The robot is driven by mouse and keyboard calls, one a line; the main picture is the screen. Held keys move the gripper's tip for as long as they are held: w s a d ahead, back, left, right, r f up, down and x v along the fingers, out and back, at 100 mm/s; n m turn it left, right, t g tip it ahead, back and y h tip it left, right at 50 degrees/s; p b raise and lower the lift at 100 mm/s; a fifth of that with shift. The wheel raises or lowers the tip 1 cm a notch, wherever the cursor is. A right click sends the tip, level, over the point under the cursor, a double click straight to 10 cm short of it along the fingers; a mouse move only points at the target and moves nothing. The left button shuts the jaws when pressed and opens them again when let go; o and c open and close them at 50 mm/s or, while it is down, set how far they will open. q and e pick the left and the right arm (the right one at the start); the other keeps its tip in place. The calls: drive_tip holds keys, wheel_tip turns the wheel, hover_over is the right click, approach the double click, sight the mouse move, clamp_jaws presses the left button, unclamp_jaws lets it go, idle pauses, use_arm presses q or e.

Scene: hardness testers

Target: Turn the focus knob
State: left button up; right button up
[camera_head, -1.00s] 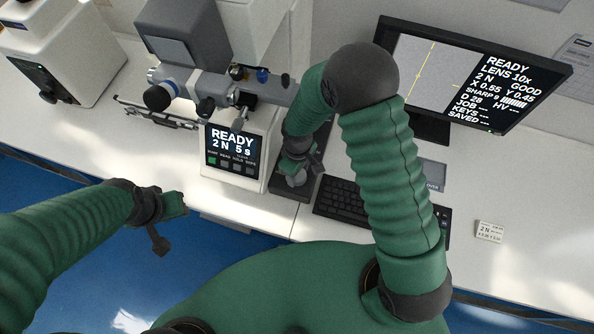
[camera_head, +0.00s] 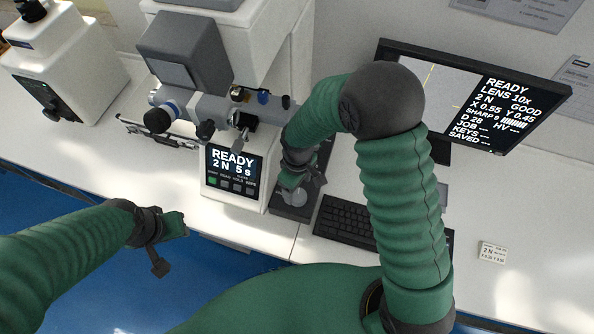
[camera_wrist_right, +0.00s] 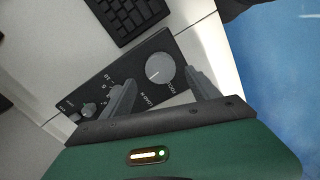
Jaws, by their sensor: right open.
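The focus knob (camera_wrist_right: 160,68) is a light grey round dial on a dark control box (camera_wrist_right: 148,50). Printed lettering beside it is partly legible. My right gripper (camera_wrist_right: 162,90) is open, and the knob shows between its two fingers, towards their tips. I cannot tell whether either finger touches it. In the head view my right gripper (camera_head: 295,180) is over the dark box (camera_head: 285,211) and hides part of it. My left gripper (camera_head: 172,238) hangs in front of the bench, away from the box; its fingers are not clear.
The hardness tester (camera_head: 235,150) stands left of the box, its screen showing "READY 2 N 5 s". A monitor (camera_head: 470,95) stands behind a keyboard (camera_head: 345,222) on the right. A small labelled block (camera_head: 491,252) lies on the bench, with bare surface around it.

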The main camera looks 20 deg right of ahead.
sight(298, 195)
wheel_tip(298, 195, up, 12)
drive_tip(key=shift+r, duration=0.25)
drive_tip(key=shift+a+b, duration=0.1)
drive_tip(key=shift+b, duration=0.2)
wheel_tip(298, 195, down, 18)
drive_tip(key=m+b, duration=0.2)
drive_tip(key=m, duration=0.1)
drive_tip(key=m+b, duration=0.3)
drive_tip(key=m, duration=0.1)
drive_tip(key=m+b, duration=0.2)
drive_tip(key=m, duration=0.1)
drive_tip(key=shift+s+r, duration=0.1)
drive_tip(key=shift+r, duration=0.15)
